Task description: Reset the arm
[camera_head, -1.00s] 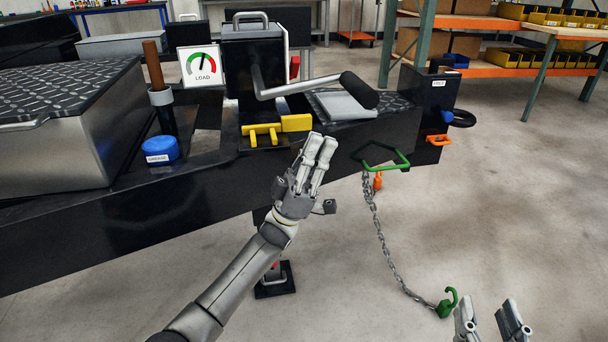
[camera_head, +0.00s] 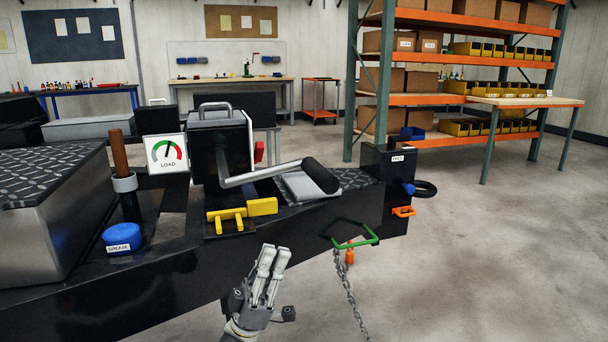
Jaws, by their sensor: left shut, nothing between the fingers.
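My left gripper (camera_head: 269,275) is at the bottom middle, in front of the black trailer frame (camera_head: 180,290). Its fingers are together, point upward and hold nothing. It is apart from the yellow latch (camera_head: 241,214) above it. The crank handle (camera_head: 272,174) with its black grip reaches right from the winch box (camera_head: 221,145). The rest of my left arm is cut off by the bottom edge. My right gripper is out of view.
A green bracket (camera_head: 357,237) with a hanging chain (camera_head: 351,300) is right of my left gripper. A blue grease cap (camera_head: 122,237) and load gauge (camera_head: 167,153) are left. Orange shelving (camera_head: 430,101) stands behind. The floor at right is clear.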

